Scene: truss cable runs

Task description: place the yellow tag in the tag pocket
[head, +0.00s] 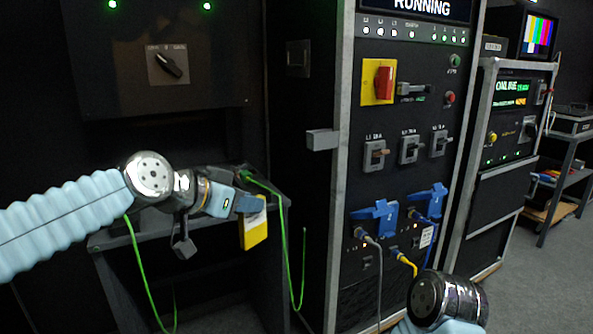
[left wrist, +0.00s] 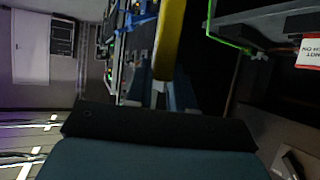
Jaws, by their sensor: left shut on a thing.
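My left gripper (head: 247,203) is shut on the yellow tag (head: 254,231). The tag hangs down from the fingertips in front of a dark bench at the left of the rack. In the left wrist view the yellow tag (left wrist: 169,40) shows edge-on as a narrow strip at the top middle. I cannot pick out the tag pocket with certainty in either view. My right gripper is out of the picture; only part of my right arm shows at the bottom of the head view.
The tall rack (head: 341,180) carries a red switch (head: 384,81), breakers, blue clamps (head: 377,216) and a white label (head: 426,237). Grey and yellow cables leave its lower panel. A green cable (head: 283,235) loops over the bench (head: 110,238). Grey floor lies open at right.

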